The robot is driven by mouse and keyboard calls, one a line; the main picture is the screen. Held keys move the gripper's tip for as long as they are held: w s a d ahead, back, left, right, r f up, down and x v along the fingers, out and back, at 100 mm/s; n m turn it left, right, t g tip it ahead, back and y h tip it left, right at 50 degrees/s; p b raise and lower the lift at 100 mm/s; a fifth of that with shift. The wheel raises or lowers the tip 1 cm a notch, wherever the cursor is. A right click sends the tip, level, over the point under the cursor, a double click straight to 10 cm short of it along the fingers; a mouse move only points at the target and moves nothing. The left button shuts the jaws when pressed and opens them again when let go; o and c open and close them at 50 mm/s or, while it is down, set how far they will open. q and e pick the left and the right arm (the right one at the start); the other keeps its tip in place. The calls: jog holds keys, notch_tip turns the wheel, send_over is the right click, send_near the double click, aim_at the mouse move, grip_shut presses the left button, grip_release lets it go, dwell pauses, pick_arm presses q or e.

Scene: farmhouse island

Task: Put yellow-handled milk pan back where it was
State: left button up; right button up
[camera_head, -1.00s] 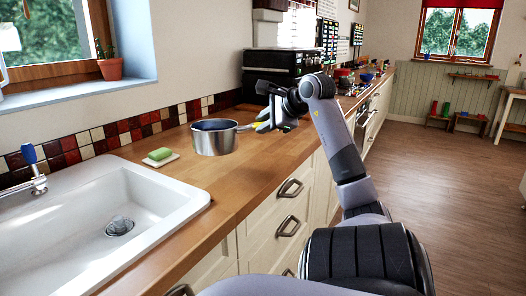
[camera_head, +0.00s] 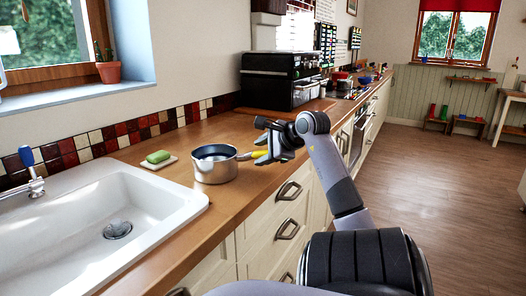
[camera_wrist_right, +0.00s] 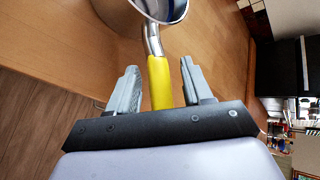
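The milk pan (camera_head: 215,168) is a small steel pan with a dark blue inside and a yellow handle (camera_wrist_right: 159,82). In the head view it stands upright on the wooden counter (camera_head: 237,197), right of the sink, its handle pointing right. My right gripper (camera_head: 263,149) is at the handle. In the right wrist view its two fingers (camera_wrist_right: 159,68) are apart, one on each side of the handle, with a gap on both sides. The pan's body shows at the top edge there, partly cut off. My left gripper is not in view.
A white sink (camera_head: 75,215) lies to the left. A green sponge on a white dish (camera_head: 158,159) sits left of the pan. A black oven-like appliance (camera_head: 280,80) stands farther back. The counter between pan and appliance is mostly clear.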

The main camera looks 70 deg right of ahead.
jog(key=shift+r, duration=0.1)
jog(key=v, duration=1.2)
dwell(0.5)
